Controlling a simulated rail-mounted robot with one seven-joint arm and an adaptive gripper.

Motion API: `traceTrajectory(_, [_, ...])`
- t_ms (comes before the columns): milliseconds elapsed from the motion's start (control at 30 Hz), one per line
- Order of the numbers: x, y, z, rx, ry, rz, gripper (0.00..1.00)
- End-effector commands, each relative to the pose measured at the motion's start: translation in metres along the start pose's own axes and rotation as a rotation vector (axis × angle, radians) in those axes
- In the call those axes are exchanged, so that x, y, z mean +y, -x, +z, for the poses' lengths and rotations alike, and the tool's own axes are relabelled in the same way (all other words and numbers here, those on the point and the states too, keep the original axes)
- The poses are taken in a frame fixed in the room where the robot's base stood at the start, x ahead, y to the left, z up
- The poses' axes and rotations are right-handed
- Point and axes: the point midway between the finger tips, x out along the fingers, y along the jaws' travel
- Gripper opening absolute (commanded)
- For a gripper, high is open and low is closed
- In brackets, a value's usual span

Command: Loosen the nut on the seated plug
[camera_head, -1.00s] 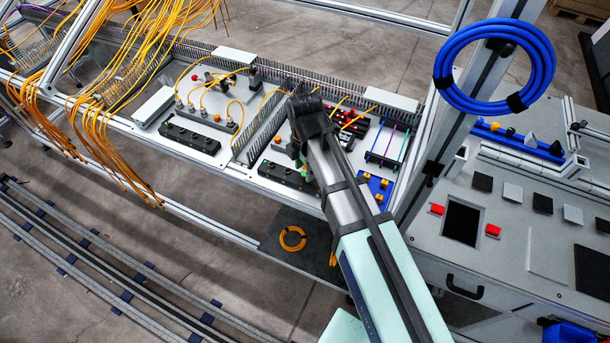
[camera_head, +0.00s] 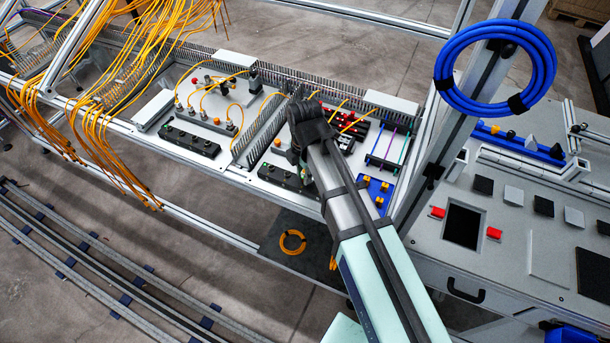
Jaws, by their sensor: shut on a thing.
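My gripper (camera_head: 297,153) is over the right-hand board, pointing down near the black connector block (camera_head: 288,178). My wrist and forearm cover the fingertips and the spot they work at. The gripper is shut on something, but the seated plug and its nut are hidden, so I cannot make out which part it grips. Yellow cables (camera_head: 343,121) run behind the gripper to a red and black module row (camera_head: 350,134).
A second black block (camera_head: 190,139) and cabled plugs (camera_head: 205,117) sit on the left board. A blue bracket (camera_head: 375,189) is right of my arm. A frame post with a blue cable coil (camera_head: 447,95) stands farther right. Yellow cables (camera_head: 105,140) hang at left.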

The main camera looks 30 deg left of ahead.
Motion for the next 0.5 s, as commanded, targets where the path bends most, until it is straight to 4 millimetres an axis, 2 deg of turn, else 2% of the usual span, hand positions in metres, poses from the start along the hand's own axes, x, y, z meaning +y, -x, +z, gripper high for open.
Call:
traceTrajectory(367, [-0.0004, -0.0016, -0.0001, 0.000, 0.008, -0.001, 0.01])
traceTrajectory(500, [-0.0006, -0.0010, -0.0002, 0.001, 0.105, -0.002, 0.01])
